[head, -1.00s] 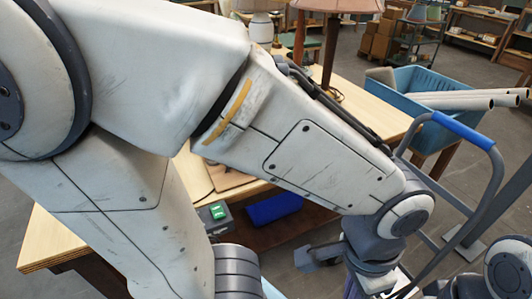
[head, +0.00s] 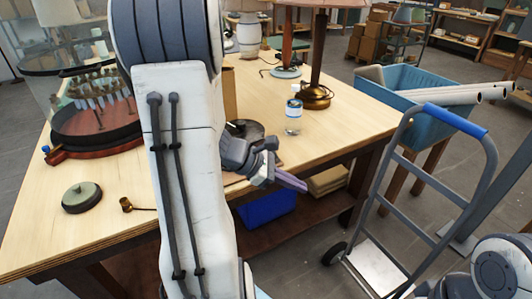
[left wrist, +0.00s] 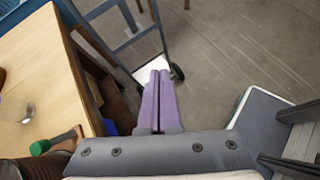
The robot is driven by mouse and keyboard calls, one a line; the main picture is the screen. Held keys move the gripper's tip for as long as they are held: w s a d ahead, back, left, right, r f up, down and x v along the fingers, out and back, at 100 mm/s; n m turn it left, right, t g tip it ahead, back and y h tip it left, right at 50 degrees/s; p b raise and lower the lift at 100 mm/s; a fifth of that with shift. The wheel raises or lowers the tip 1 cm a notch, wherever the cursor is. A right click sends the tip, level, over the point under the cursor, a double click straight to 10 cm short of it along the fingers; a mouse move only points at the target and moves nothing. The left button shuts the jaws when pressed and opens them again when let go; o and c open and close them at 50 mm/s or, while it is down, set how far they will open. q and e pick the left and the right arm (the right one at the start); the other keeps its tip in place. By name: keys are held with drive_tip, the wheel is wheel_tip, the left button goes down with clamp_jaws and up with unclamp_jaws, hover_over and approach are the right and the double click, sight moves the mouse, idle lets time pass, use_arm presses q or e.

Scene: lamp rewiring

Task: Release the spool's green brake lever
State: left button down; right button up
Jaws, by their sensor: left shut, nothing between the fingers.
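My left gripper (head: 304,188) is shut and empty, its purple fingers pointing out past the table's front edge. In the left wrist view the closed fingers (left wrist: 158,100) have only floor and a hand truck beyond them. In the head view a dark round thing (head: 247,128), possibly the spool, is partly hidden behind my left wrist. My right gripper is out of view.
The wooden table (head: 350,128) holds a glass-covered device (head: 95,135), a bottle (head: 293,112) and a lamp (head: 316,95). A blue bin (head: 268,206) sits on the lower shelf. A hand truck (head: 408,195) stands right of the table, near my gripper.

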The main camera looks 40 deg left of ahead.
use_arm(q)
drive_tip(key=s+a+f+n+t+y, duration=0.1)
drive_tip(key=s+a+n+t+y, duration=0.1)
drive_tip(key=a+n, duration=0.4)
drive_tip(key=s+a+f+n+t+y, duration=0.1)
drive_tip(key=a+n+t+y, duration=0.2)
drive_tip(key=a, duration=1.1)
drive_tip(key=n+y+b, duration=0.1)
drive_tip(key=n, duration=0.2)
drive_tip(key=shift+s+t+y, duration=0.3)
drive_tip(key=shift+s+t, duration=0.05)
drive_tip(key=shift+t, duration=0.05)
drive_tip(key=shift+d, duration=0.1)
drive_tip(key=x, duration=1)
drive_tip(key=shift+w+d+f, duration=0.1)
drive_tip(key=shift+w+f, duration=0.05)
drive_tip(key=shift+w, duration=0.05)
drive_tip(key=shift+w+r+p, duration=0.35)
drive_tip(key=shift+w+p, duration=0.05)
drive_tip(key=shift+w, duration=0.15)
drive_tip(key=shift+w+r+p, duration=0.35)
drive_tip(key=shift+w+p, duration=0.05)
drive_tip(key=shift+w, duration=0.15)
drive_tip(key=shift+w+r, duration=0.1)
drive_tip(key=shift+w, duration=0.5)
